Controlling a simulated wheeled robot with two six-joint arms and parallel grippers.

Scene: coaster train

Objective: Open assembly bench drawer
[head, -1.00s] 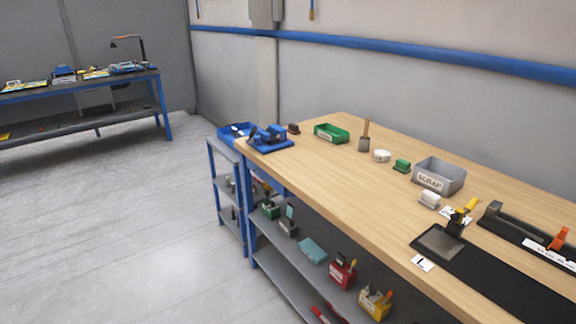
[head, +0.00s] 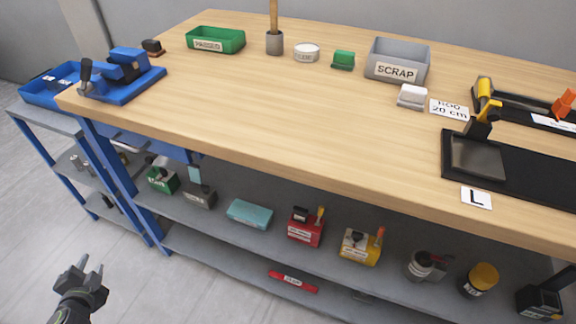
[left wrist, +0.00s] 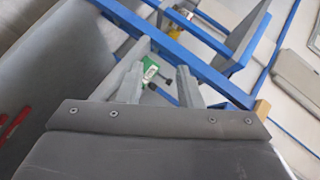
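The wooden-topped assembly bench (head: 300,130) fills much of the head view. A blue panel (head: 160,143) sits just under its top at the left end; it looks like the drawer front, mostly hidden by the tabletop. No handle can be made out, and I cannot tell whether the drawer is shut. My left gripper (head: 92,265) is at the lower left, in front of the bench and apart from it. Its fingers are spread with nothing between them. In the left wrist view the open fingers (left wrist: 159,88) point toward blue frame bars and a green item. My right gripper is not in view.
A blue vise (head: 125,70), green bin (head: 215,40) and grey scrap bin (head: 398,62) stand on the bench. Its lower shelf (head: 225,225) holds several small items. A small side rack (head: 75,155) adjoins the left end. The floor (head: 35,230) at left is clear.

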